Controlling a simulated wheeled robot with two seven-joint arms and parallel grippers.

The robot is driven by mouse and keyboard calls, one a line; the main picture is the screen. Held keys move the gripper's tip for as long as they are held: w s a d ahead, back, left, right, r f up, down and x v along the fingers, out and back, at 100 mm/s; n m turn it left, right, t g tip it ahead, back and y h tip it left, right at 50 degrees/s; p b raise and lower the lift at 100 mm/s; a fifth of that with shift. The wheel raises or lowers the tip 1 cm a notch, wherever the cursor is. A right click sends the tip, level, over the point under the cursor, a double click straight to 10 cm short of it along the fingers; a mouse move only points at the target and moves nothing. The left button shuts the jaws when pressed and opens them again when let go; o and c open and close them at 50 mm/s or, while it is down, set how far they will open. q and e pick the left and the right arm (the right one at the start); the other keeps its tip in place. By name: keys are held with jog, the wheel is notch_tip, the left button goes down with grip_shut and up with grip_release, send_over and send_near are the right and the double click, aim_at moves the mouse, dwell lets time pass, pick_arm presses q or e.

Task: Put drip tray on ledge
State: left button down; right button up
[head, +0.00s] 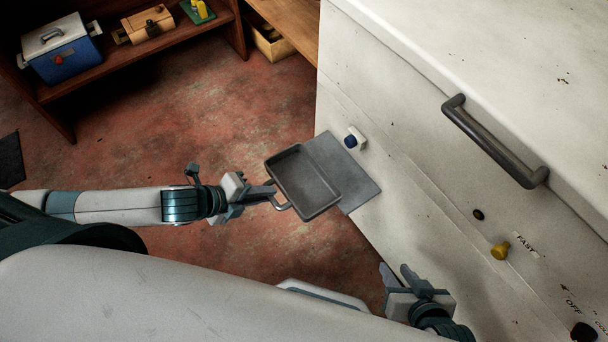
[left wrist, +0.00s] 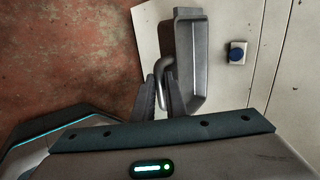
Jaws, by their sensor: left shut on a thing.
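The drip tray (head: 303,182) is a shallow dark grey rectangular pan with a bent bar handle. My left gripper (head: 270,190) is shut on that handle and holds the tray out in front of the white cabinet. In the left wrist view the tray (left wrist: 190,65) is tilted on edge, with its handle between the fingers (left wrist: 163,90). A flat grey plate, apparently the ledge (head: 345,170), shows at the cabinet front, just right of the tray. The tray overlaps its left part in the head view; I cannot tell if they touch. My right gripper (head: 395,268) is open and empty.
The white cabinet (head: 420,200) fills the right side, with a dark bar handle (head: 495,142), a blue button (head: 351,141) above the ledge and a yellow knob (head: 500,250). A wooden shelf (head: 140,55) bears a blue cooler (head: 62,50). Red floor (head: 200,120) is clear between.

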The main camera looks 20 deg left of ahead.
aim_at(304, 177)
pick_arm(q)
jog(key=w+d, duration=0.2)
jog(key=w, duration=0.1)
jog(key=w+d, duration=0.5)
jog(key=w, duration=0.1)
jog(key=shift+w+d+b, duration=0.2)
jog(key=shift+w+b, duration=0.1)
jog(key=shift+w, duration=0.1)
pick_arm(e)
jog(key=shift+w+a+r+t, duration=0.15)
jog(key=shift+a+t, duration=0.15)
jog(key=shift+a, duration=0.1)
